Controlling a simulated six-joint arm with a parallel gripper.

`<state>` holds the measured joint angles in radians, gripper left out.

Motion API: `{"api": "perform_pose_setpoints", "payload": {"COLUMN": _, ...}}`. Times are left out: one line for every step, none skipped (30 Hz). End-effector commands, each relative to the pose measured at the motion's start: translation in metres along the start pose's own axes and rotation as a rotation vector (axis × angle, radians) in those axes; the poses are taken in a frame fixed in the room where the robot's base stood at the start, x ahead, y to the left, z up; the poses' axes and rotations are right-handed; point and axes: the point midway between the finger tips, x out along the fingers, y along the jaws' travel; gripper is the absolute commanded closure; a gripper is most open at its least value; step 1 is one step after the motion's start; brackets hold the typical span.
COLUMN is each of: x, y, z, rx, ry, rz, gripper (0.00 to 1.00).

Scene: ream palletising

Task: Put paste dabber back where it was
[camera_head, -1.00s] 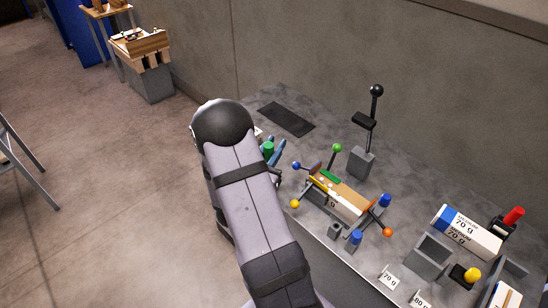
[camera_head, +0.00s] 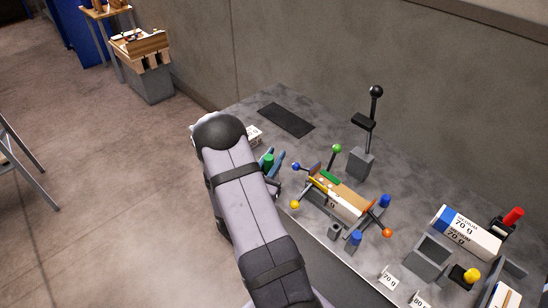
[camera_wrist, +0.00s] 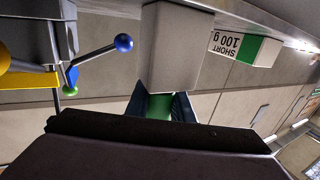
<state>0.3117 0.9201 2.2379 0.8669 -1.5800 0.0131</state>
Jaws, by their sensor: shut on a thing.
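The paste dabber shows as a green cylinder (camera_head: 269,161) in the head view, between the bluish fingers of my gripper (camera_head: 273,163). In the wrist view my gripper (camera_wrist: 160,106) is shut on the green part of the dabber (camera_wrist: 159,106). A grey block (camera_wrist: 176,48) stands on the bench top directly beyond the green part, in line with it. The dabber's other end is not visible, and I cannot tell whether it sits inside the block. My arm hides the block in the head view.
A white-and-green SHORT 100 g pack (camera_wrist: 245,48) lies beside the grey block. Right of my gripper is a fixture with coloured ball-ended levers (camera_head: 342,195). Near it are a small empty holder (camera_head: 334,231) and a blue-topped one (camera_head: 354,240). A dark mat (camera_head: 286,119) lies behind.

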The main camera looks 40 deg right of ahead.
Motion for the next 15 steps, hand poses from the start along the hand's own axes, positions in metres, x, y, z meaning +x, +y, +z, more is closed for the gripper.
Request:
{"api": "perform_pose_setpoints", "payload": {"x": 0.0000, "y": 0.0000, "z": 0.0011, "rx": 0.000, "ry": 0.000, "rz": 0.000, "gripper": 1.00}}
{"api": "perform_pose_setpoints", "payload": {"x": 0.0000, "y": 0.0001, "z": 0.0021, "rx": 0.000, "ry": 0.000, "rz": 0.000, "gripper": 1.00}}
{"api": "perform_pose_setpoints", "payload": {"x": 0.0000, "y": 0.0001, "z": 0.0036, "rx": 0.000, "ry": 0.000, "rz": 0.000, "gripper": 1.00}}
{"api": "perform_pose_setpoints", "payload": {"x": 0.0000, "y": 0.0001, "z": 0.0046, "rx": 0.000, "ry": 0.000, "rz": 0.000, "gripper": 1.00}}
{"api": "perform_pose_setpoints", "payload": {"x": 0.0000, "y": 0.0001, "z": 0.0054, "rx": 0.000, "ry": 0.000, "rz": 0.000, "gripper": 1.00}}
{"api": "perform_pose_setpoints", "payload": {"x": -0.0001, "y": 0.0001, "z": 0.0037, "rx": 0.000, "ry": 0.000, "rz": 0.000, "gripper": 0.70}}
{"api": "perform_pose_setpoints", "payload": {"x": -0.0001, "y": 0.0001, "z": 0.0036, "rx": 0.000, "ry": -0.001, "rz": 0.000, "gripper": 0.62}}
{"api": "perform_pose_setpoints", "payload": {"x": -0.0001, "y": 0.0001, "z": 0.0036, "rx": 0.000, "ry": -0.001, "rz": 0.000, "gripper": 0.60}}
{"api": "perform_pose_setpoints", "payload": {"x": -0.0001, "y": 0.0001, "z": 0.0036, "rx": -0.001, "ry": -0.001, "rz": 0.000, "gripper": 0.60}}
{"api": "perform_pose_setpoints", "payload": {"x": -0.0001, "y": 0.0001, "z": 0.0036, "rx": -0.001, "ry": -0.001, "rz": 0.000, "gripper": 0.60}}
{"api": "perform_pose_setpoints", "payload": {"x": -0.0001, "y": 0.0001, "z": 0.0035, "rx": -0.001, "ry": -0.001, "rz": 0.000, "gripper": 0.60}}
{"api": "perform_pose_setpoints", "payload": {"x": -0.0001, "y": 0.0001, "z": 0.0035, "rx": -0.001, "ry": -0.001, "rz": 0.000, "gripper": 0.60}}
{"api": "perform_pose_setpoints", "payload": {"x": -0.0001, "y": 0.0001, "z": 0.0035, "rx": -0.001, "ry": -0.001, "rz": 0.000, "gripper": 0.60}}
{"api": "perform_pose_setpoints", "payload": {"x": -0.0001, "y": 0.0001, "z": 0.0035, "rx": -0.001, "ry": -0.001, "rz": 0.000, "gripper": 0.60}}
{"api": "perform_pose_setpoints", "payload": {"x": -0.0001, "y": 0.0001, "z": 0.0034, "rx": -0.001, "ry": -0.001, "rz": 0.000, "gripper": 0.60}}
